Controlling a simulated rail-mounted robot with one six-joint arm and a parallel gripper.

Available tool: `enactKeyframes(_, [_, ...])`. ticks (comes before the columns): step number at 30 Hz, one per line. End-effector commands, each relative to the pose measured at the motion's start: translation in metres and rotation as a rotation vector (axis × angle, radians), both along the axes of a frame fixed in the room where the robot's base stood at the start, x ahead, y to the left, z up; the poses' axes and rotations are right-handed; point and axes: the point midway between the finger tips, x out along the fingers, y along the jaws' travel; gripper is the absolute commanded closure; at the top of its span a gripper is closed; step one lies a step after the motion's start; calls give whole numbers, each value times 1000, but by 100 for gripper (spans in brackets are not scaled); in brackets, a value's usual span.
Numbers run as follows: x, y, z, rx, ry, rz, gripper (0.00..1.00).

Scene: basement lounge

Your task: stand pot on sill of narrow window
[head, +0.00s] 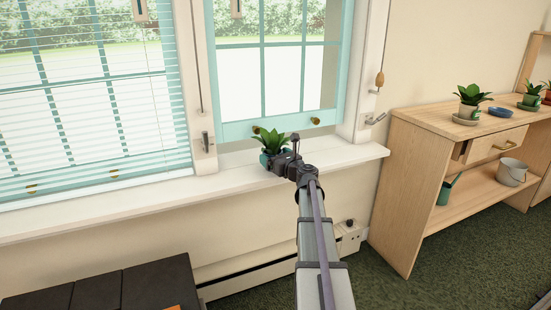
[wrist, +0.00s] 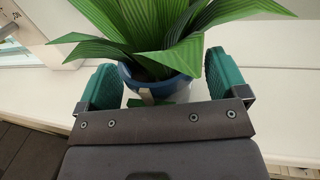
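The potted plant (head: 271,140) has broad green leaves and a blue pot (wrist: 155,86). In the head view it is at the white sill (head: 335,155) below the narrow window (head: 285,75), and the pot appears upright on it. My gripper (head: 284,162) reaches the pot from the front right. In the wrist view the green finger pads of my gripper (wrist: 162,82) stand on both sides of the pot, with narrow pale gaps between pads and pot. The gripper looks open around it.
A wider window with blinds (head: 75,95) is at left. A wooden shelf unit (head: 420,125) at right holds another potted plant (head: 469,100), a blue dish (head: 501,111) and a bucket (head: 512,172). A dark slatted piece (head: 115,290) is at lower left. The sill right of the pot is clear.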

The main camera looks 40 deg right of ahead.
Motion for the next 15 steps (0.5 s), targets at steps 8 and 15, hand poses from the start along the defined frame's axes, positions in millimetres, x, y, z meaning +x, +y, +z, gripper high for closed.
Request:
enactKeyframes(8, [0,0,0,0,0,0,0])
enactKeyframes(15, [-30,3,3,0,0,-2,0])
